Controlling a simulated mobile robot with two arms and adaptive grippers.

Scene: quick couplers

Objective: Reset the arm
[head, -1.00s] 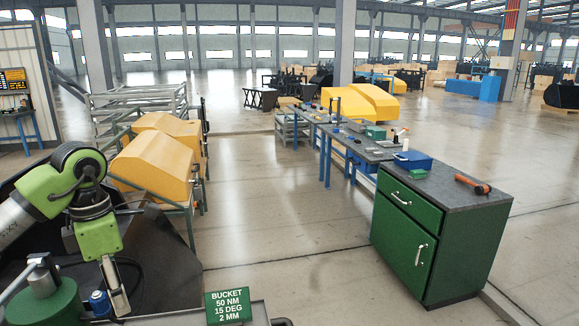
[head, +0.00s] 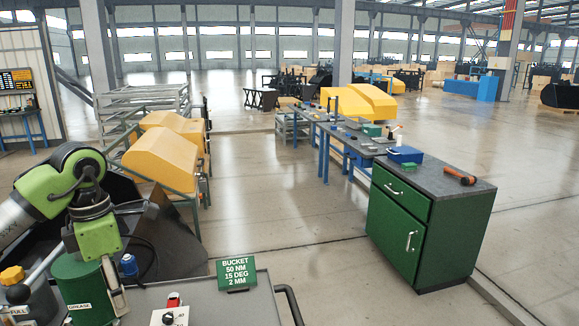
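My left arm comes in from the left, with green and black joints. Its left gripper (head: 112,288) hangs down in front of a green grease canister (head: 85,283) at the lower left. The fingers show nearly edge-on, so I cannot tell whether they are open or shut. I see nothing held in them. My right arm and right gripper are not in view.
A grey cart top (head: 225,305) carries a green "BUCKET" sign (head: 236,274), a small red item (head: 173,299) and a blue-capped item (head: 128,265). Floor between is clear.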

